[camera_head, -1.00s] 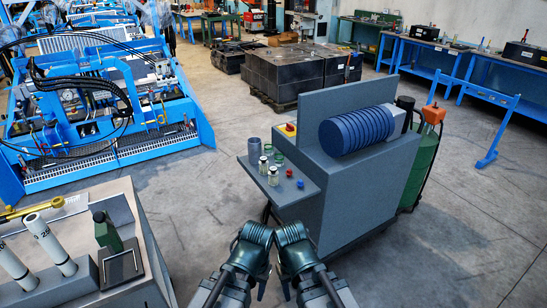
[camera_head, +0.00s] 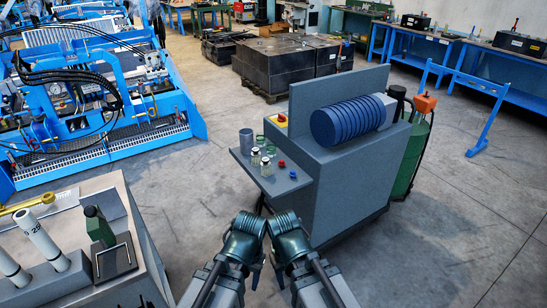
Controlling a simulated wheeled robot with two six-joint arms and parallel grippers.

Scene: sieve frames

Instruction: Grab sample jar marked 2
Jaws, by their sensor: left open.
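The fingers of my right gripper (camera_head: 285,265) cannot be made out.
A workbench (camera_head: 135,287) stands at lower left. Floor (camera_head: 195,205) between is clear.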

